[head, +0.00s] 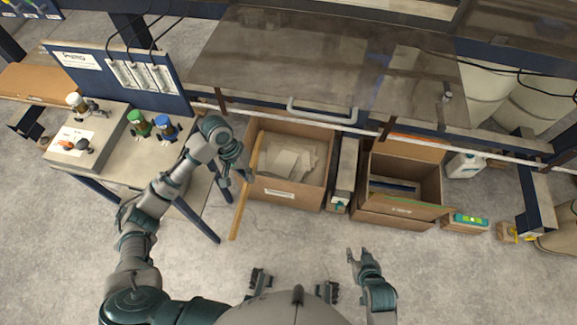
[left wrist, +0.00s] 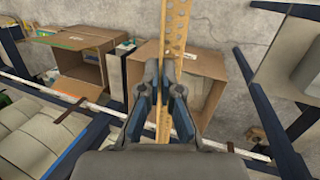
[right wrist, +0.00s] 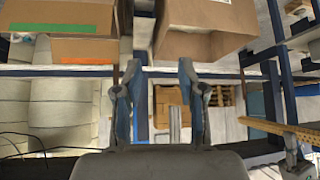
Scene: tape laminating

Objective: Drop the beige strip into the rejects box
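The long, thin beige strip (head: 240,208) hangs tilted along the left side of an open cardboard box (head: 285,195) that holds pale sheets. My left gripper (head: 240,170) is shut on it. In the left wrist view the strip (left wrist: 176,30) is perforated and runs between the fingers (left wrist: 163,95), in front of that box. A second open cardboard box (head: 395,209) with a dark bar inside stands to the right. The box labels are too small to read, so I cannot tell which is the rejects box. My right gripper (head: 360,258) is open and empty in the right wrist view (right wrist: 160,100).
A metal-topped table with a handle (head: 322,110) and a white rail lie behind the boxes. A narrow grey bin (head: 345,170) stands between the boxes. The floor in front is clear.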

